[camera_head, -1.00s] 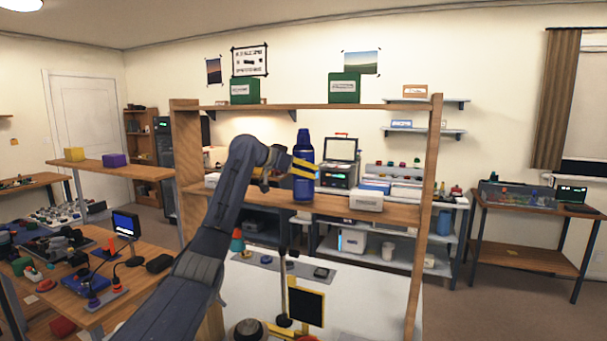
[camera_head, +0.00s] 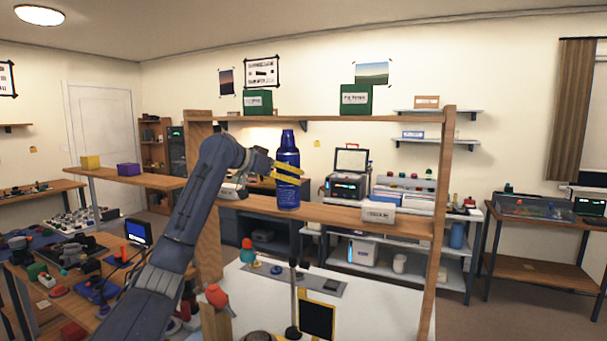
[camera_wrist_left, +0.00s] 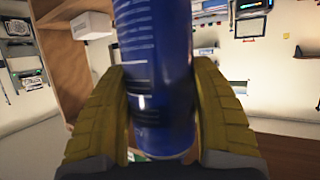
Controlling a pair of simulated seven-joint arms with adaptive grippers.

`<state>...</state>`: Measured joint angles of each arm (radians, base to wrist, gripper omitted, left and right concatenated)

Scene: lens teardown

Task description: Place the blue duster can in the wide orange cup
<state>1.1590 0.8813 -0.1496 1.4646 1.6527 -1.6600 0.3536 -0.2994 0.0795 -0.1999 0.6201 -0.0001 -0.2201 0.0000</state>
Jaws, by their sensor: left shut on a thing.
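The blue duster can (camera_head: 288,160) stands upright at the middle shelf of the wooden rack in the head view. My left gripper (camera_head: 287,173) has its yellow fingers shut around the can's body. In the left wrist view the can (camera_wrist_left: 155,70) fills the middle, with a yellow finger pressed on each side, and the left gripper (camera_wrist_left: 160,115) holds it. I cannot tell whether the can's base touches the shelf. I cannot make out a wide orange cup for certain. My right gripper is not in view.
The wooden shelf (camera_head: 330,214) carries a white box (camera_head: 378,212) to the right of the can. Green boxes (camera_head: 356,99) stand on the top board. Below is a white table (camera_head: 375,295) with a grey mat and a dark screen. A cluttered bench is at the left.

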